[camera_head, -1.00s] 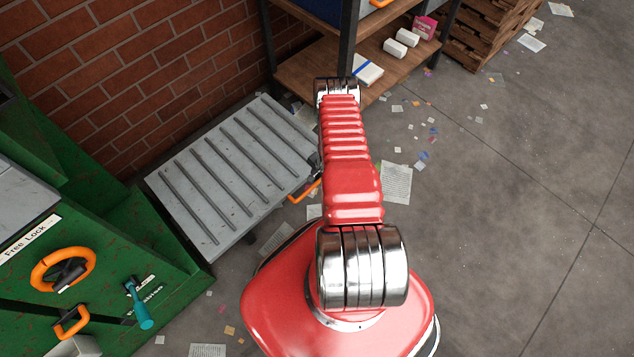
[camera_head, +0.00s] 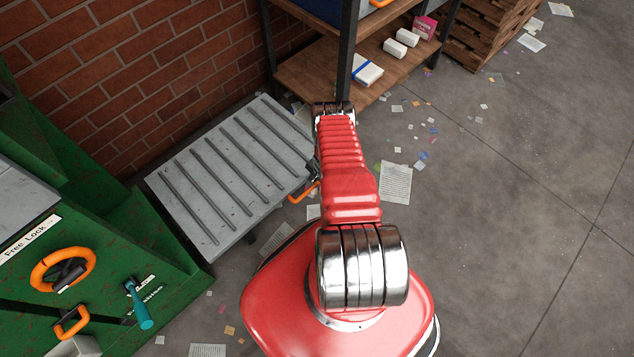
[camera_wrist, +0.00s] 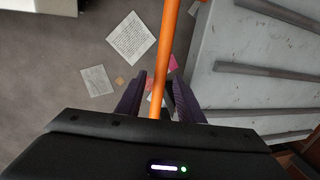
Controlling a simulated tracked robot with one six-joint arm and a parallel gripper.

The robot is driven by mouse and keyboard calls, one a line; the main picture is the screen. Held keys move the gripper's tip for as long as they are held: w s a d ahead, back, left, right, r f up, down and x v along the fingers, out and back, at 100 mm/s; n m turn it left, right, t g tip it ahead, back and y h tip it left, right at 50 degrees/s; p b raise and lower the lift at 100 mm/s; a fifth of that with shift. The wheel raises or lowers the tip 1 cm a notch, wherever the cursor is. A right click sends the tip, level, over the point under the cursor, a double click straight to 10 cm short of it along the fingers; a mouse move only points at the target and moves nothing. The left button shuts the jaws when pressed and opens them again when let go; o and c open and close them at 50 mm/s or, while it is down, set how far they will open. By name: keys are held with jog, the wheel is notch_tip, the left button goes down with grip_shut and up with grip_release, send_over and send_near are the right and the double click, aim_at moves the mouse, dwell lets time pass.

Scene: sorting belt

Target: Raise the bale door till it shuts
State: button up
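The bale door (camera_head: 232,172) is a grey ribbed panel. It lies lowered, roughly level, beside the green machine (camera_head: 165,235). An orange handle (camera_head: 304,192) sticks out at its free end, partly hidden by my red arm. In the wrist view the door (camera_wrist: 262,75) fills the right side and the orange handle bar (camera_wrist: 165,62) runs down the middle. My gripper (camera_wrist: 160,84) has its two dark fingers apart, one on each side of the bar, with gaps showing.
A brick wall (camera_head: 150,65) stands behind the door. A wooden shelf (camera_head: 310,75) with dark posts is just beyond it. The green machine carries an orange wheel (camera_head: 62,269) and a teal lever (camera_head: 139,304). The floor to the right is clear except for scattered paper.

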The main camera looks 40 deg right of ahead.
jog(key=shift+c, duration=0.4)
grip_shut()
jog(key=shift+d, duration=0.25)
jog(key=shift+a+r, duration=0.1)
jog(key=shift+a, duration=0.05)
